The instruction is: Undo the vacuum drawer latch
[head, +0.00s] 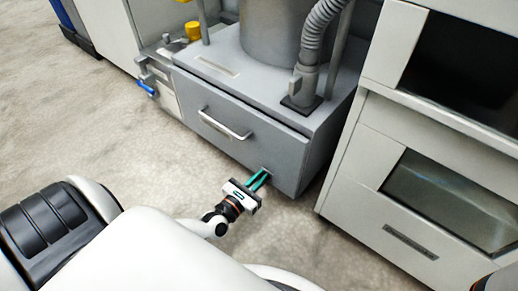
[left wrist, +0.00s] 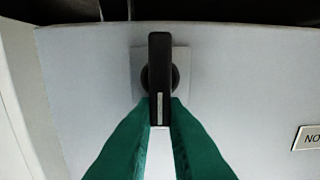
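The vacuum drawer (head: 235,140) is a grey front with a bar handle, low in the grey cabinet under a large cylinder. Its latch (left wrist: 160,72) is a black upright lever with a white line on a square light plate (left wrist: 137,62), seen in the left wrist view. My left gripper (head: 262,178) is at the lower right of the drawer front. Its teal fingers lie close along both sides of the lever's lower end, with no clear gap. In the head view the latch is hidden or too small to make out. My right gripper is out of view.
The bar handle (head: 224,124) is above and left of my left gripper. A ribbed hose (head: 318,35) rises from the cabinet top. A white cabinet (head: 375,160) with dark windows stands close on the right. The floor (head: 120,130) at left is clear.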

